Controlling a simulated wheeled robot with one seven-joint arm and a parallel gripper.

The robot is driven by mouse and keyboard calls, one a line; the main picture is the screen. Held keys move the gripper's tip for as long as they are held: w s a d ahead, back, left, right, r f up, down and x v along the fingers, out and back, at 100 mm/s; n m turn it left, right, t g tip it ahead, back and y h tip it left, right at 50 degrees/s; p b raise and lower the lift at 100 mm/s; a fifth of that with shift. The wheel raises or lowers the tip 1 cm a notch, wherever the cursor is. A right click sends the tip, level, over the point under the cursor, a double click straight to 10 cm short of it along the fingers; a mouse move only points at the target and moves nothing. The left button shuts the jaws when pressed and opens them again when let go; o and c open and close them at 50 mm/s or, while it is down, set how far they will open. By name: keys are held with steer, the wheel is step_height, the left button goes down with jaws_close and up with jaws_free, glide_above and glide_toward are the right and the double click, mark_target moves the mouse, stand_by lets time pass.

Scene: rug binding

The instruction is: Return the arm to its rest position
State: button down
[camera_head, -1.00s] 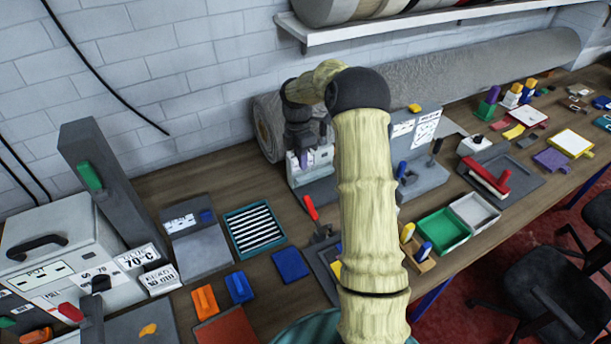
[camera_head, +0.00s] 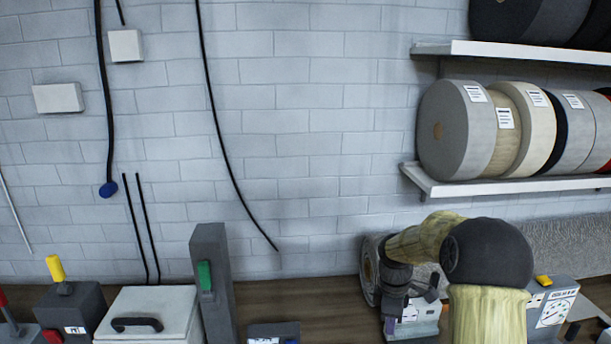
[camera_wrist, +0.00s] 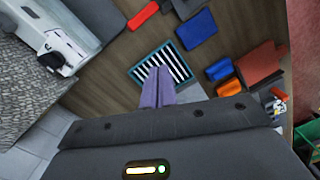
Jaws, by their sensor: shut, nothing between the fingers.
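My arm (camera_head: 487,315) rises at the lower right of the head view and bends at a dark round joint, then reaches left. My gripper (camera_head: 389,326) hangs below the arm's dark end, partly over a grey device with white labels. In the wrist view my gripper (camera_wrist: 157,88) shows two purple fingers pressed together, shut and empty. They point toward a striped black-and-white tray (camera_wrist: 162,68) with a teal frame on the wooden bench. From this view I cannot tell the height above the bench.
A grey upright block with a green handle (camera_head: 205,276) and a white lidded box (camera_head: 148,312) stand at left. In the wrist view, blue blocks (camera_wrist: 197,29) and orange blocks (camera_wrist: 228,88) lie on the bench.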

steer(key=s+a+m+t, duration=0.1)
steer(key=s+a+m, duration=0.2)
steer(key=s+m, duration=0.4)
steer(key=s+a+r+m+t+b, duration=0.1)
steer(key=s+a+m+t, duration=0.1)
steer(key=s+m, duration=0.5)
steer(key=s+a, duration=0.1)
steer(key=s, duration=0.5)
steer(key=shift+s+r, duration=0.15)
steer(key=shift+s, duration=0.15)
